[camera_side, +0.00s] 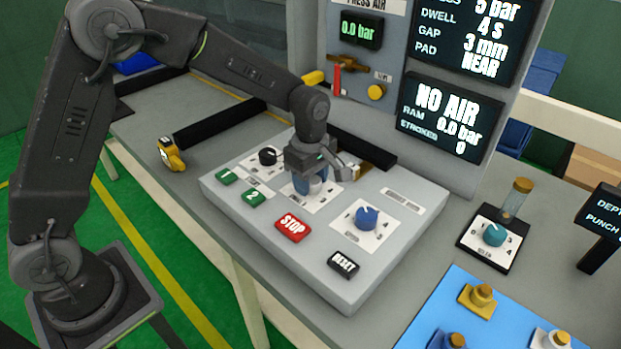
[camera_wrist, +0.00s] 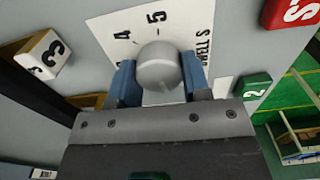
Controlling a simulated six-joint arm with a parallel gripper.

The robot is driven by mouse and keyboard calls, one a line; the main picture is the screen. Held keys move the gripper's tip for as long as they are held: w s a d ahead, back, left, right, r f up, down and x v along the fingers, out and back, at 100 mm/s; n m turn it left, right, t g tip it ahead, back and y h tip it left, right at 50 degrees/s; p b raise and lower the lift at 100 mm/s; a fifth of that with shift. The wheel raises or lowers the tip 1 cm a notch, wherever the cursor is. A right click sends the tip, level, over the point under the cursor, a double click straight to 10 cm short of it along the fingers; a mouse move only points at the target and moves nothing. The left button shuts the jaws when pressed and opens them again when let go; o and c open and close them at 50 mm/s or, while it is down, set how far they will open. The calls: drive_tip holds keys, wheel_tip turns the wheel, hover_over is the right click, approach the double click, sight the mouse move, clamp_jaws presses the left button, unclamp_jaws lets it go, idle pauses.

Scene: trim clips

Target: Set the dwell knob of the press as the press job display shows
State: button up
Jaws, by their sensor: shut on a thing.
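The press job display (camera_side: 470,35) reads DWELL 4 S, GAP 3 mm and PAD NEAR; its top line shows 5 bar and is partly cut off. The grey dwell knob (camera_wrist: 158,66) sits on a white dial plate (camera_wrist: 124,28) lettered DWELL S, with 4 and 5 visible. My gripper (camera_wrist: 158,85) is shut on the knob, one blue finger on each side. In the side view my gripper (camera_side: 315,183) is over the middle of the press panel and mostly hides this knob. The knob's pointer setting is not clear, and the dial's near part is hidden.
On the panel (camera_side: 330,280) are a black knob (camera_side: 267,156), a blue knob (camera_side: 367,216), green buttons (camera_side: 254,198), a red STOP button (camera_side: 292,226) and a black RESET button (camera_side: 343,263). The status display (camera_side: 450,115) reads NO AIR. A teal knob (camera_side: 494,234) stands right.

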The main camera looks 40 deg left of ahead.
drive_tip(key=m, duration=0.4)
drive_tip(key=shift+w, duration=0.1)
drive_tip(key=m, duration=0.3)
drive_tip(key=shift+m, duration=0.3)
drive_tip(key=m, duration=0.3)
drive_tip(key=shift+w+d+r+m, duration=0.1)
drive_tip(key=shift+m, duration=0.2)
drive_tip(key=m, duration=0.4)
drive_tip(key=shift+d, duration=0.1)
drive_tip(key=m, duration=0.7)
drive_tip(key=shift+d+m, duration=0.1)
drive_tip(key=shift+m, duration=0.3)
drive_tip(key=m, duration=0.6)
drive_tip(key=shift+d, duration=0.1)
drive_tip(key=shift+m, duration=0.4)
